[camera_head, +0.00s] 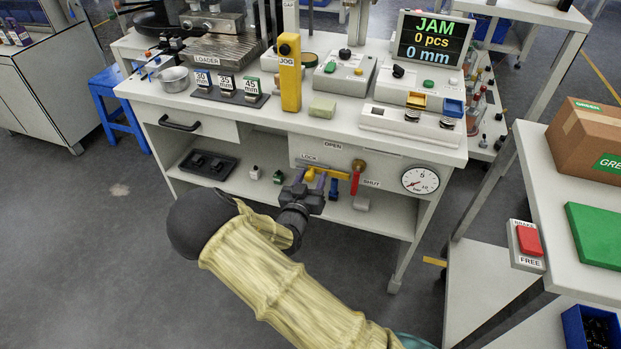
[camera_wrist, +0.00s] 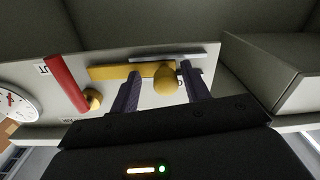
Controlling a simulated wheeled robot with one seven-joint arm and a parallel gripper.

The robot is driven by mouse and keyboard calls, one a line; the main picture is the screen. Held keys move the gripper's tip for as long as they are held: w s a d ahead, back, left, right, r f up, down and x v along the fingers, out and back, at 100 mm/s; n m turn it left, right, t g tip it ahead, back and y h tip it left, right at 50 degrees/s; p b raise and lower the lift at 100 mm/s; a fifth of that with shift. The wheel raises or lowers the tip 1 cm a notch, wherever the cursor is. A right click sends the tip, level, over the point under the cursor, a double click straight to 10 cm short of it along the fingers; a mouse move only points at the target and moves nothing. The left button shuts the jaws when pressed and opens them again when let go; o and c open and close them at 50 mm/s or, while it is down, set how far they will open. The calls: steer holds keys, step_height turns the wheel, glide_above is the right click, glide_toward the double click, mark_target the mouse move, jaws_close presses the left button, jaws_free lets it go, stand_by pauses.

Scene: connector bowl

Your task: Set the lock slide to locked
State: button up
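The lock slide is a yellow bar with a round knob on the white panel under the bench top (camera_head: 328,172); its LOCK label (camera_head: 309,157) is at its upper left. In the wrist view the yellow slide (camera_wrist: 118,72) and its knob (camera_wrist: 165,80) show close up, beside a grey rail. My gripper (camera_head: 316,185) is at the panel, in front of the slide. In the wrist view its two dark fingers (camera_wrist: 162,86) are apart, one on each side of the knob. Gaps show between knob and fingers; contact is not visible. My gripper hides part of the slide in the head view.
A red valve lever (camera_head: 355,183) hangs close right of the slide; it also shows in the wrist view (camera_wrist: 66,82). A pressure gauge (camera_head: 421,180) is further right. A drawer (camera_head: 190,126) is at left. The bench top (camera_head: 345,117) overhangs the panel.

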steer(key=shift+s+a, duration=0.1)
steer(key=p+v, duration=0.2)
steer(key=v, duration=1.5)
steer(key=shift+p, duration=0.35)
